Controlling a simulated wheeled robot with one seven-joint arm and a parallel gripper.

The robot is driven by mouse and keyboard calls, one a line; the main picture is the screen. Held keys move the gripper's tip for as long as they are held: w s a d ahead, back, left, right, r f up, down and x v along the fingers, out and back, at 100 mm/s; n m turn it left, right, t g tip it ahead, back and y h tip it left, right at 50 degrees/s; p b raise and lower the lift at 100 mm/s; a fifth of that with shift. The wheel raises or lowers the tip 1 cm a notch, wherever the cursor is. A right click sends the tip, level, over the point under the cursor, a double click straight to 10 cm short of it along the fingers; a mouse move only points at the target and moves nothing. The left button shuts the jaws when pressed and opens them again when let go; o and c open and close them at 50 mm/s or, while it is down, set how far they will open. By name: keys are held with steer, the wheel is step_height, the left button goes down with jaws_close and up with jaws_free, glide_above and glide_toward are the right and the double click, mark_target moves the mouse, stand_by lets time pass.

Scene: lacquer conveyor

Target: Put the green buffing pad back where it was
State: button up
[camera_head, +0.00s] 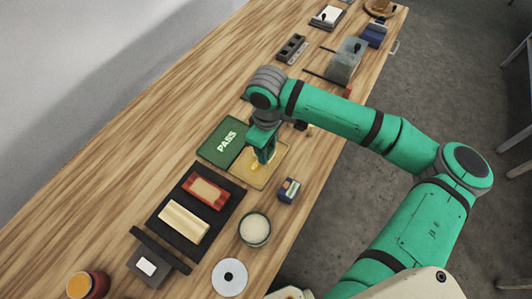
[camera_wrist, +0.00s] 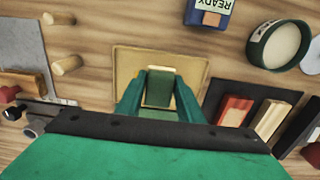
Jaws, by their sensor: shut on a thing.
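My gripper (camera_head: 265,155) points down over the tan-yellow square mat (camera_head: 250,174), right of the green PASS mat (camera_head: 224,142). In the wrist view, the fingers (camera_wrist: 160,82) are shut on a small block, which I take for the green buffing pad (camera_wrist: 160,97); it shows a pale end and an olive-green side. The tan mat (camera_wrist: 125,62) lies behind it. I cannot tell whether the pad touches the mat. In the head view the fingers mostly hide it. A black tray (camera_head: 217,216) holds a red block (camera_head: 205,191) and a cream block (camera_head: 183,222).
The wood left of the mats is clear.

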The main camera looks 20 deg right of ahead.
steer(key=shift+w+a+f, duration=0.1)
steer(key=shift+w+f, duration=0.5)
steer(key=shift+f, duration=1.45)
steer(key=shift+f, duration=0.1)
steer(key=o, duration=1.1)
steer(key=shift+o, duration=0.2)
step_height(320, 180, up, 12)
steer(key=shift+r, duration=0.15)
